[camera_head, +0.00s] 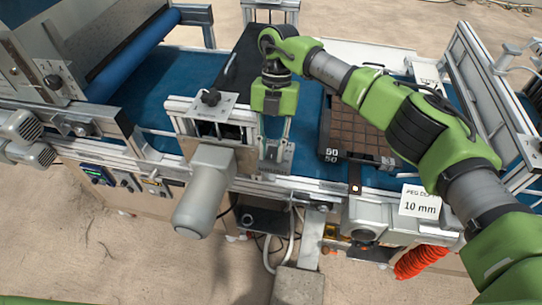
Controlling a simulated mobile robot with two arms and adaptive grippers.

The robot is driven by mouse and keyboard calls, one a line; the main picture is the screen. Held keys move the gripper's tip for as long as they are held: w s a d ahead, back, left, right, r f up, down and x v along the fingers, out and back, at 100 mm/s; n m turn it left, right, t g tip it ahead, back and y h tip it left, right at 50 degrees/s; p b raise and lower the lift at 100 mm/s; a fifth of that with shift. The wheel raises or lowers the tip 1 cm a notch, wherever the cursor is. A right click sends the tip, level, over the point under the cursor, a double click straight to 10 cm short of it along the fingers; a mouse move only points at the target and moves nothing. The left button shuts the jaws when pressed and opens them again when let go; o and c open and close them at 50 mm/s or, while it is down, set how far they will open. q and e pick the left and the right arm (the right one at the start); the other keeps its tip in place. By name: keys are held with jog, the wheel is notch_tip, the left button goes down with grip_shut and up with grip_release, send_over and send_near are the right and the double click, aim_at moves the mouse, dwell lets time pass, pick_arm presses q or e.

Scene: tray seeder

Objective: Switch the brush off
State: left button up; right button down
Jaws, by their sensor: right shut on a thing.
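No part is labelled as the brush. A silver motor (205,190) hangs from a metal cross unit (217,125) over the blue belt, and a brush inside cannot be made out. My left gripper is out of view.
A black tray (328,140) with brown cells sits on the blue belt (305,100) right of my gripper. A hopper with a blue roller (135,55) stands left.

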aim_at(272, 154)
jog(key=shift+w+g+b, duration=0.25)
jog(key=shift+g+b, duration=0.45)
jog(key=shift+b, duration=0.25)
jog(key=shift+r, duration=0.1)
jog(key=c, duration=1.8)
grip_release()
jog(key=shift+r, duration=0.1)
notch_tip(272, 154, up, 10)
jog(key=shift+f, duration=0.1)
